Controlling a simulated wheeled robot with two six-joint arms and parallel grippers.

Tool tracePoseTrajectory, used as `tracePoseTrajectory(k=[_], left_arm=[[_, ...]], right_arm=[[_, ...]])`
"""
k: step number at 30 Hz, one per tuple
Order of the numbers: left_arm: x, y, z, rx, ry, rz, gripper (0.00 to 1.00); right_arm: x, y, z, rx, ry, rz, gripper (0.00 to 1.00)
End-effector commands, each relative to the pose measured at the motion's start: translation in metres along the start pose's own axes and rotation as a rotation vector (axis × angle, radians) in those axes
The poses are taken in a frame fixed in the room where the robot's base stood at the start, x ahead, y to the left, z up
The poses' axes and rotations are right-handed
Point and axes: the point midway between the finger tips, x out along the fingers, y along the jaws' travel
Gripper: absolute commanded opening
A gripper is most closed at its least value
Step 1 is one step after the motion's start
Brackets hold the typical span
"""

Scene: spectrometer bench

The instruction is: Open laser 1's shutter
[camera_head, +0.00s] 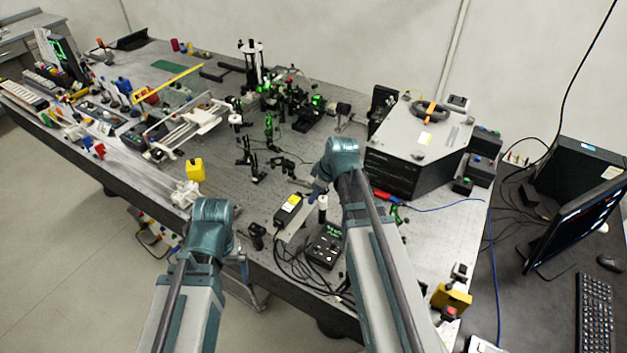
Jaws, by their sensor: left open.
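Which unit is laser 1 cannot be read at this size. A black box with a yellow label (288,209) stands on the bench between my two arms, and its shutter cannot be made out. A black control box with small green lights (326,248) sits right of it, by my right arm. My left gripper (184,194) is small in view beyond the teal wrist, open over the bench's front edge, left of the labelled box and apart from it. My right arm reaches over the bench to a teal wrist (342,155); its jaws cannot be made out clearly.
Green-lit optics (300,100) crowd the bench's back middle. A large grey-topped instrument (425,130) stands right of my right wrist. A yellow block (196,170) stands near my left gripper. Black cables (290,270) lie at the front edge. A monitor (580,220) stands far right.

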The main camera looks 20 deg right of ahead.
Motion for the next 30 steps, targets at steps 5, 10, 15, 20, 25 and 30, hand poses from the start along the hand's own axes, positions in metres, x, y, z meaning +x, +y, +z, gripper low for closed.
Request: tracePoseTrajectory(k=[5, 10, 15, 20, 25, 30], left_arm=[[-0.021, -0.002, 0.001, -0.001, -0.001, 0.000, 1.00], [-0.019, -0.002, 0.001, -0.001, 0.000, 0.000, 1.00], [-0.015, -0.001, 0.001, -0.001, 0.000, 0.000, 1.00], [-0.003, 0.000, 0.000, -0.002, 0.000, 0.000, 1.00], [0.017, 0.002, -0.001, -0.004, 0.001, 0.000, 1.00], [0.041, 0.004, -0.003, -0.006, 0.002, 0.000, 1.00]], right_arm=[[-0.024, 0.037, 0.003, -0.044, 0.044, 0.040, 0.49], [-0.024, 0.040, 0.004, -0.056, 0.051, 0.045, 0.49], [-0.018, 0.040, 0.004, -0.056, 0.050, 0.044, 0.49], [-0.006, 0.040, 0.004, -0.056, 0.049, 0.044, 0.49], [0.016, 0.041, 0.004, -0.056, 0.049, 0.044, 0.49], [0.043, 0.042, 0.002, -0.056, 0.049, 0.044, 0.49]])
